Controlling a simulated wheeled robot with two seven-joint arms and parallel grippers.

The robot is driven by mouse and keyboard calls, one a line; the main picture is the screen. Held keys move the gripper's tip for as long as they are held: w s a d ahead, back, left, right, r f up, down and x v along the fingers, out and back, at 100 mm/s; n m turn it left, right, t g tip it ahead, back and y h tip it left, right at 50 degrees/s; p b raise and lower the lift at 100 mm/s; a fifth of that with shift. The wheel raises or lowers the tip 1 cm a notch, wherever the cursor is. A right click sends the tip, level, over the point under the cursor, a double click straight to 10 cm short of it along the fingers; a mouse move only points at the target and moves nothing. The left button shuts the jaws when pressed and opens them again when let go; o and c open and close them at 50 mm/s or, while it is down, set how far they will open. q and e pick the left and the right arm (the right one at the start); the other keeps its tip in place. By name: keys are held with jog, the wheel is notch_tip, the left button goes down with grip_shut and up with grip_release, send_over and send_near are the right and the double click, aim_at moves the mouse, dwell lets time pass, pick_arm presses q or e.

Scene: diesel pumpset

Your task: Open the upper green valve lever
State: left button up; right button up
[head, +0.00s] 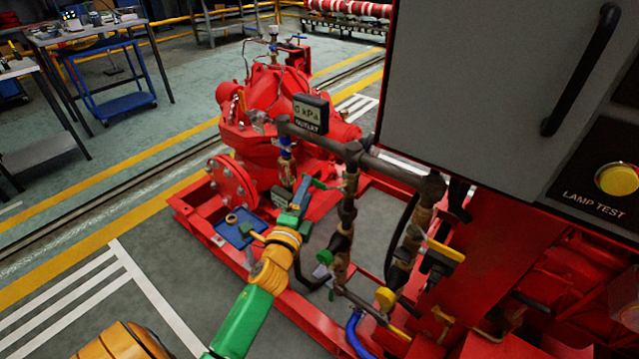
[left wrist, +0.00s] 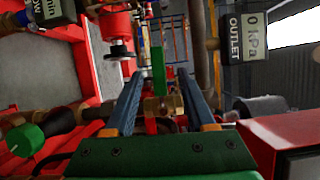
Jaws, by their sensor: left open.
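The upper green valve lever (left wrist: 158,70) stands upright in the left wrist view, above a brass valve body (left wrist: 160,106). It lies between the two blue-grey fingers of my left gripper (left wrist: 161,85), with a gap on each side. In the head view my left gripper (head: 299,197) reaches up to the pipework, and a green lever (head: 322,184) shows just right of its fingers. The gripper is open; I cannot tell how deep the lever sits between the fingers. A lower green handle (head: 325,257) is on the piping below. My right gripper is not in view.
A horizontal pipe and the outlet gauge (head: 309,114) are close above the gripper; the gauge also shows in the wrist view (left wrist: 248,38). A grey cabinet (head: 480,90) blocks the right. A yellow-handled valve (head: 444,250) is lower right. Open floor lies left.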

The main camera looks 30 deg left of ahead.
aim_at(312, 184)
pick_arm(q)
jog(key=x, duration=0.5)
jog(key=shift+f, duration=0.15)
grip_shut()
dwell(1.1)
